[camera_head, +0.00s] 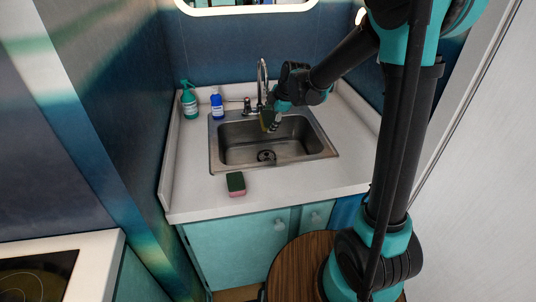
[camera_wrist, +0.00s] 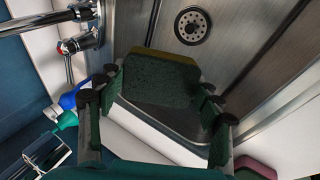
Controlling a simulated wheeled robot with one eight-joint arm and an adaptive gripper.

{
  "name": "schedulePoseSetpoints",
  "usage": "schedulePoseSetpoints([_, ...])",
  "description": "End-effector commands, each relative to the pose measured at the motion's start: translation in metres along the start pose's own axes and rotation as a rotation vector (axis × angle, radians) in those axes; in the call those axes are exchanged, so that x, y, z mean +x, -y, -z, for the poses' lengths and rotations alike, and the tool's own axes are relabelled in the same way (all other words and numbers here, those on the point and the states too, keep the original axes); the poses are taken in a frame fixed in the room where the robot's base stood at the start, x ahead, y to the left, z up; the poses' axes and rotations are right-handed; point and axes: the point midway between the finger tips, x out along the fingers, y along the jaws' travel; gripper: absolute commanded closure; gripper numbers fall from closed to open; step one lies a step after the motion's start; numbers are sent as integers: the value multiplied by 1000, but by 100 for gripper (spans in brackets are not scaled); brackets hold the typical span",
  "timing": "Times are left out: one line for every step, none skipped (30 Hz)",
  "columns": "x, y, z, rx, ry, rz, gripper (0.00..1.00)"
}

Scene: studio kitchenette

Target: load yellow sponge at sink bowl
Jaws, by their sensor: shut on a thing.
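The yellow sponge with a dark green scouring face (camera_wrist: 160,78) is between the fingers of my gripper (camera_wrist: 158,95) in the wrist view, its yellow edge facing the drain. In the head view my gripper (camera_head: 275,113) points down over the back of the sink, near the faucet, and the sponge (camera_head: 265,119) shows only as a small patch beside it. My gripper is shut on the sponge. The steel sink bowl (camera_head: 238,140) lies below it, with a round drain (camera_wrist: 192,26) in its floor. The sponge appears held above the bowl floor; the exact height cannot be told.
A green and pink sponge (camera_head: 236,185) lies on the counter (camera_head: 295,187) in front of the sink. The faucet (camera_head: 262,78) rises behind the bowl. A green spray bottle (camera_head: 189,101) and a blue bottle (camera_head: 217,106) stand at the back left. The bowl's front is clear.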

Motion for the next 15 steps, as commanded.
schedulePoseSetpoints([-1, -1, 0, 0, 0, 0, 57])
schedulePoseSetpoints([-3, -1, 1, 0, 0, 0, 57])
schedulePoseSetpoints([-5, -3, 1, 0, 0, 0, 57])
schedulePoseSetpoints([-7, -4, 2, 0, 0, 0, 57])
schedulePoseSetpoints([-10, -5, 2, 0, 0, 0, 57])
schedulePoseSetpoints([-13, -7, 3, 0, 0, 0, 57])
schedulePoseSetpoints([-16, -8, 4, 0, 0, 0, 57])
schedulePoseSetpoints([-18, -9, 4, 0, 0, 0, 57])
schedulePoseSetpoints([-21, -10, 5, 0, 0, 0, 58])
schedulePoseSetpoints([-24, -12, 5, 0, 0, 0, 58])
schedulePoseSetpoints([-26, -13, 6, 0, 0, 0, 58])
schedulePoseSetpoints([-28, -14, 6, 0, 0, 0, 58])
schedulePoseSetpoints([-30, -15, 7, 0, 0, 0, 58])
schedulePoseSetpoints([-32, -16, 7, 0, 0, -1, 58])
schedulePoseSetpoints([-34, -17, 8, 0, -1, -2, 59])
